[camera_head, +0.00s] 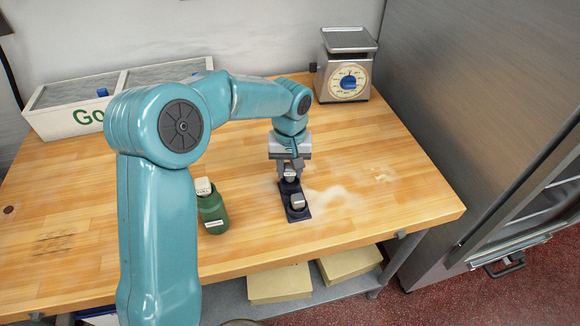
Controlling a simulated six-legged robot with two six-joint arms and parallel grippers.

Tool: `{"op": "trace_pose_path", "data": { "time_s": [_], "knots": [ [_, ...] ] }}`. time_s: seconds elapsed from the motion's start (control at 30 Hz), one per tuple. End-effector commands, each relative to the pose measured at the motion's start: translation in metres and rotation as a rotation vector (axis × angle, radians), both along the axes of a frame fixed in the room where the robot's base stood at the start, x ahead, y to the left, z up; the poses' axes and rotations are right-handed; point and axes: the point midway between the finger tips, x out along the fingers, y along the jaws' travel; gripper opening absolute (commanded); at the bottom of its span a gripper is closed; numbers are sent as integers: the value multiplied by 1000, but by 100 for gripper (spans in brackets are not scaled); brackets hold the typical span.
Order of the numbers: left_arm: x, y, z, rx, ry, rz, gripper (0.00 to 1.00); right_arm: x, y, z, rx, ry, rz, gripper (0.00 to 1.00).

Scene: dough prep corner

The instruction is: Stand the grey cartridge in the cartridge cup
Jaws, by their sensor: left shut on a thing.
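My left gripper (290,168) points straight down over the wooden table and is shut on a small grey cartridge (291,174) with a pale label. The cartridge is upright, at the rear part of a dark holder (304,215). Its lower end meets the dark rear cup (289,187) in the picture; I cannot tell whether it is seated or just above, as the fingers partly hide it. A grey-topped round piece (298,200) sits in the front part of the holder. My right gripper is not in view.

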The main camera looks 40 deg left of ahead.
Motion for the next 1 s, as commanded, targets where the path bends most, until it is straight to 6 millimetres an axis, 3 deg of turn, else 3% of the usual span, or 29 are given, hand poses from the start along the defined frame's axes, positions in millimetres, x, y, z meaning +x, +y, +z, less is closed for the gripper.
{"op": "trace_pose_path", "data": {
  "time_s": [1.0],
  "knots": [
    [0, 0, -26, 0, 0, 0, 4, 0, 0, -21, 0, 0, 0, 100]
  ]
}}
